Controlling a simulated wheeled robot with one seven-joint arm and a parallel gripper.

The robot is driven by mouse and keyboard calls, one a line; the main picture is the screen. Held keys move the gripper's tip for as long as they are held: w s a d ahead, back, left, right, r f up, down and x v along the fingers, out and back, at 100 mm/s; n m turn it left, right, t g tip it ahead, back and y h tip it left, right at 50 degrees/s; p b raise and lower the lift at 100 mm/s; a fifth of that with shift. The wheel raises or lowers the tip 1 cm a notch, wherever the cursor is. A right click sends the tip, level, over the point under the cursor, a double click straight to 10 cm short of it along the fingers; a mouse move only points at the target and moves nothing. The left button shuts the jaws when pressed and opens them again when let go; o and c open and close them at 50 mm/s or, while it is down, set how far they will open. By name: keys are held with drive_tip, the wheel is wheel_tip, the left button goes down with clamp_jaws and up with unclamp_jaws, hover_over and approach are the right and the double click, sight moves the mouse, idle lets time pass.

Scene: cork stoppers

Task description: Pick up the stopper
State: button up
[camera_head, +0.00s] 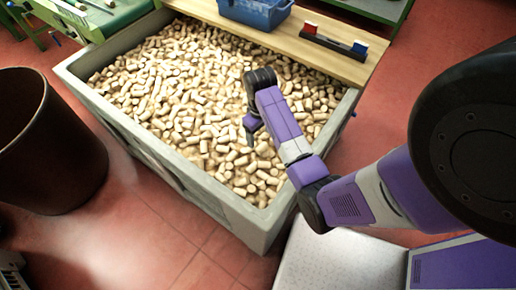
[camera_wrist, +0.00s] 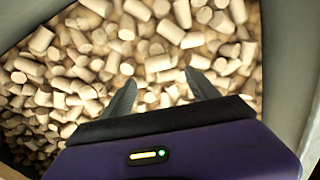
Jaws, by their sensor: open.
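Many pale cork stoppers (camera_head: 170,100) fill a large grey bin in the head view. The stoppers (camera_wrist: 160,63) also fill most of the wrist view, lying loose in a heap. My gripper (camera_wrist: 162,88) points down at the heap with its two dark fingers spread apart. No stopper is held between the fingers. I cannot tell how far the fingertips are from the stoppers, or which single stopper is meant.
The bin's grey rim (camera_head: 238,207) surrounds the heap, and a bin wall (camera_wrist: 285,45) is close on the right in the wrist view. A wooden board (camera_head: 350,70) lies along the far side with a blue crate (camera_head: 257,14). A brown barrel (camera_head: 50,150) stands left.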

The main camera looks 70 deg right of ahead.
sight(261, 146)
drive_tip(key=f, duration=0.6)
drive_tip(key=shift+s+f, duration=0.25)
drive_tip(key=shift+f, duration=0.15)
drive_tip(key=shift+c, duration=0.2)
drive_tip(key=c, duration=1.4)
